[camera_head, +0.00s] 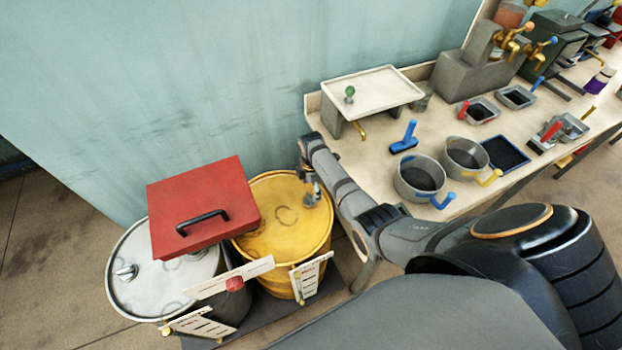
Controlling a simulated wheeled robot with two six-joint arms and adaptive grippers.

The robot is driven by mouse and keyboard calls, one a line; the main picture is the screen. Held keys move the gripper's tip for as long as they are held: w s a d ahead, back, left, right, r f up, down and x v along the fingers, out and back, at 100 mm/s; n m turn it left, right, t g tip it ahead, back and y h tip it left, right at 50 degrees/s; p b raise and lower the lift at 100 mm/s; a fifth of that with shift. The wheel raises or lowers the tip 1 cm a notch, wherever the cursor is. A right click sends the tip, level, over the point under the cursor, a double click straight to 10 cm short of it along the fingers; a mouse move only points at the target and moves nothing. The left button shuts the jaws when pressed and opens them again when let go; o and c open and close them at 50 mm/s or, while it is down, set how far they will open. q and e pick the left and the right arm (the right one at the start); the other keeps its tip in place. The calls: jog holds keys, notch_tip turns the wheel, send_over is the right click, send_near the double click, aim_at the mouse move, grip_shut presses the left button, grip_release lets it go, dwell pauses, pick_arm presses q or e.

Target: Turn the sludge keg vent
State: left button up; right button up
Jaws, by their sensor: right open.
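A yellow keg (270,240) stands on the floor at lower left, beside a pale grey keg (130,295). I cannot tell from the markings which is the sludge keg. My right arm reaches to the yellow keg, and my right gripper (312,194) is open at the right side of its lid. The gripper is small in view and covers that spot, so any vent there, and whether it touches, is unclear. A silver fitting (126,271) stands on the grey keg's lid. My left gripper is not in view.
A red box-like lid with a black handle (203,222) sits over the grey keg, overlapping the yellow one. White label boards (310,272) stand in front. The workbench (355,155) at right carries pots (418,178), trays and a blue-handled tool (404,140).

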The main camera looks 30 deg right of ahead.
aim_at(311, 196)
notch_tip(311, 196, up, 7)
jog(key=shift+r, duration=0.2)
dwell(0.4)
jog(key=s+m+t, duration=0.2)
jog(key=s+m, duration=0.7)
jog(key=s, duration=0.3)
jog(key=s+a+r+m+t, duration=0.2)
jog(key=s+r+m, duration=0.55)
jog(key=s, duration=0.35)
notch_tip(311, 196, down, 29)
jog(key=s+d+g+b, duration=0.1)
jog(key=s+d+g, duration=0.1)
jog(key=s+d, duration=0.1)
jog(key=s+f, duration=1.6)
jog(key=s, duration=0.1)
jog(key=shift+s+d+m+g+h+b, duration=0.35)
jog(key=shift+g+h+b, duration=0.05)
jog(key=shift+b, duration=0.05)
